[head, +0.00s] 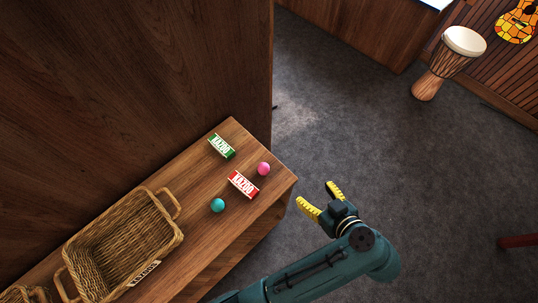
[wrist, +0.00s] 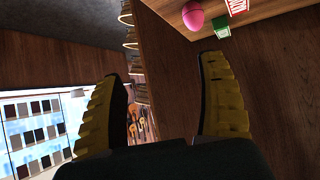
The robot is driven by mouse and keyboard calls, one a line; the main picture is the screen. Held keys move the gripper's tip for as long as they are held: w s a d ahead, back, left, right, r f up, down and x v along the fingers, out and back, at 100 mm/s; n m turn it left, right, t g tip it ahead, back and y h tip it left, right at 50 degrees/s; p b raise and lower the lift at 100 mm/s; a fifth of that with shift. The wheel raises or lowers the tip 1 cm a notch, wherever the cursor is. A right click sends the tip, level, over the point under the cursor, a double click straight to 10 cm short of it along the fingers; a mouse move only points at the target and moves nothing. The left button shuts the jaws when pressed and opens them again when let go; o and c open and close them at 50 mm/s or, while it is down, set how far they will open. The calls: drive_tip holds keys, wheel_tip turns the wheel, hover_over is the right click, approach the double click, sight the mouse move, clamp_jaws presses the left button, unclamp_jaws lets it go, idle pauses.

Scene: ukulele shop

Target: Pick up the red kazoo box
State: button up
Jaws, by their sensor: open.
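The red kazoo box (head: 243,184) lies on the wooden bench top near its right end, between a pink ball (head: 264,169) and a teal ball (head: 217,205). A green kazoo box (head: 222,146) lies farther back on the same top. My gripper (head: 321,200) is open and empty, off the right end of the bench over the floor, apart from the red box. In the wrist view the open fingers of my gripper (wrist: 165,95) frame no object. A red and white box edge (wrist: 238,6), the pink ball and a green box corner show at the top there.
A wicker basket (head: 176,237) stands on the bench to the left of the boxes, with another at the lower left corner. A tall wooden panel (head: 150,80) rises behind the bench. A drum (head: 445,65) stands far off on the open grey floor.

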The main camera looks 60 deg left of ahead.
drive_tip(key=s+a+f+n+g+y+b, duration=0.25)
drive_tip(key=s+f+n+g, duration=0.25)
drive_tip(key=s+f, duration=0.4)
drive_tip(key=b, duration=1.2)
approach(248, 188)
drive_tip(key=shift+w+a+f+h, duration=0.3)
drive_tip(key=shift+a+f+h, duration=0.15)
drive_tip(key=shift+a+f, duration=0.45)
drive_tip(key=a, duration=0.1)
drive_tip(key=s+a, duration=0.1)
drive_tip(key=a, duration=0.1)
drive_tip(key=s+a, duration=0.1)
drive_tip(key=shift+a+f, duration=0.2)
drive_tip(key=shift+f, duration=0.2)
drive_tip(key=x, duration=0.3)
drive_tip(key=b+x, duration=0.1)
drive_tip(key=x, duration=0.1)
drive_tip(key=shift+s+a+r, duration=0.2)
drive_tip(key=shift+s+a, duration=0.1)
drive_tip(key=shift+s, duration=0.2)
drive_tip(key=c, duration=1.1)
